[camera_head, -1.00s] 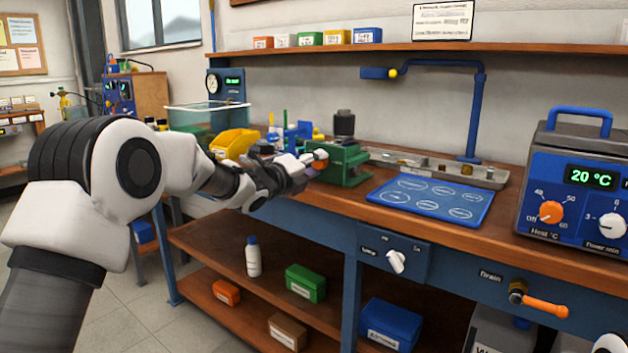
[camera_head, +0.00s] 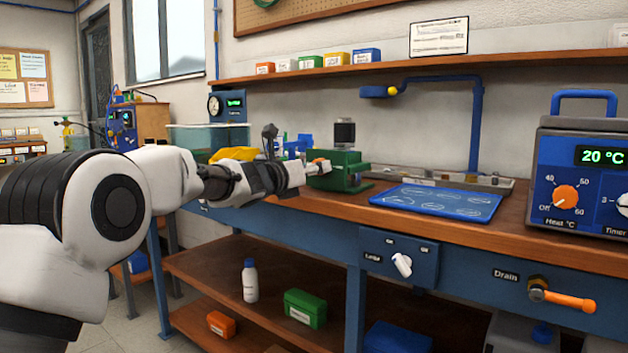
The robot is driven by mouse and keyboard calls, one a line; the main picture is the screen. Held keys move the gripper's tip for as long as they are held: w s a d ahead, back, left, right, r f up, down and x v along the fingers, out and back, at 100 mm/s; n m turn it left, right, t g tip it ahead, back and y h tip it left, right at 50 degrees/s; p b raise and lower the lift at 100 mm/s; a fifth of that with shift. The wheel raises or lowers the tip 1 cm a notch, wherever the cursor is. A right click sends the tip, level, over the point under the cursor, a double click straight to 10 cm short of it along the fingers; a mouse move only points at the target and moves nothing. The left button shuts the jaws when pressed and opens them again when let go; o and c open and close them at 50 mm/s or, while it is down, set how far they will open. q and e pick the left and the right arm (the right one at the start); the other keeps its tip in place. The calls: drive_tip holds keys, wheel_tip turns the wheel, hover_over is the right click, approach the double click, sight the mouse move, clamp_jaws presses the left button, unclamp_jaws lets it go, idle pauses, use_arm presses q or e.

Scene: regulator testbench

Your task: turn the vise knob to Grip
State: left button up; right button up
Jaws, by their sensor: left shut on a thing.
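The green vise (camera_head: 346,178) stands on the bench top with a dark cylinder (camera_head: 344,133) upright in its top. Its knob (camera_head: 319,167), small and orange and white where it shows, is on the vise's left side. My left gripper (camera_head: 308,172) reaches in from the left, level with the knob, and is shut on it. The fingers hide most of the knob, and its marks are too small to read. My right gripper is not in view.
A blue mat (camera_head: 440,201) lies right of the vise, with a metal rail (camera_head: 440,178) behind it. A yellow bin (camera_head: 234,154) and blue items stand behind my left wrist. A heater box (camera_head: 580,165) stands at the far right. A white switch (camera_head: 402,264) is on the bench front.

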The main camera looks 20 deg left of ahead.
use_arm(q)
drive_tip(key=shift+f+m, duration=0.25)
drive_tip(key=shift+m, duration=0.25)
drive_tip(key=o, duration=1.1)
drive_tip(key=shift+o, duration=0.2)
drive_tip(key=shift+r, duration=0.15)
drive_tip(key=shift+s+a, duration=0.1)
drive_tip(key=shift+s, duration=0.15)
drive_tip(key=v, duration=1.1)
drive_tip(key=shift+s, duration=0.25)
